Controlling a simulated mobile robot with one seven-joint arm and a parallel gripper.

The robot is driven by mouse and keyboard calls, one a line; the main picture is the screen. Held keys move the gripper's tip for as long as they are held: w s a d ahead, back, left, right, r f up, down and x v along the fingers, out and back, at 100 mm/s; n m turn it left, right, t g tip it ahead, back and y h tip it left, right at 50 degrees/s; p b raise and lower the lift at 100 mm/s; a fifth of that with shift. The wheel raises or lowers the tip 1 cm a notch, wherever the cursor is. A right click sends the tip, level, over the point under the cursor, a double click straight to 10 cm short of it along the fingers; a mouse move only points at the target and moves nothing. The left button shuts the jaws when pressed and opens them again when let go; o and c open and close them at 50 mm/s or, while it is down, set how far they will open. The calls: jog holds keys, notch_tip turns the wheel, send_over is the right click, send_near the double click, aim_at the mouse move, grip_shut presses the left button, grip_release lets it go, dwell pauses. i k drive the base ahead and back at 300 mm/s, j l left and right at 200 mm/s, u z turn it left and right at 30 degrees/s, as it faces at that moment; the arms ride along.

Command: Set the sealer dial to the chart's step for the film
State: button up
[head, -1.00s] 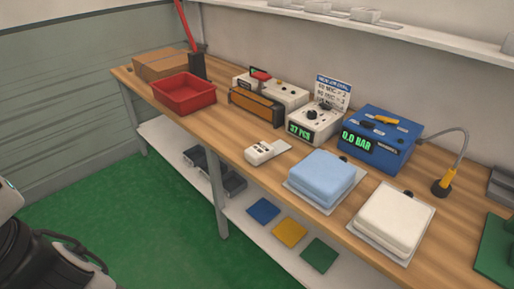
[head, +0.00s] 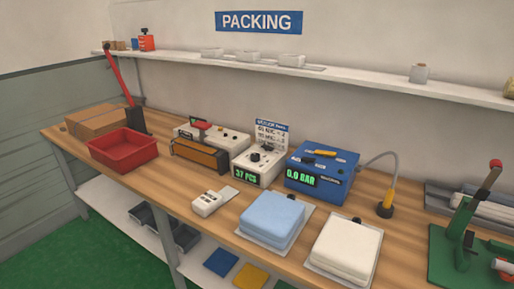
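The sealer dial chart (head: 271,133) is a small white card with a blue header. It stands behind a white box (head: 250,171) whose green display reads 37 PCS. A black knob (head: 256,157) sits on top of that box; its setting is too small to read. A white unit (head: 214,139) with an orange-brown front bar (head: 198,154) and a red-topped part stands to the left. The chart's lines are too small to read surely. I cannot tell which knob is the sealer dial. My gripper is not in view.
A blue box (head: 320,172) reads 0.0 BAR. A red tray (head: 124,147) and cardboard box (head: 97,121) stand left. Blue (head: 270,217) and white (head: 345,245) folded pads and a small white device (head: 208,204) lie in front. A green press (head: 468,245) stands right.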

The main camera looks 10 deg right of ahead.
aim_at(255, 156)
jog(key=i+l+z, duration=0.15)
jog(key=i, duration=0.4)
jog(key=i+l+z, duration=0.15)
jog(key=i, duration=0.45)
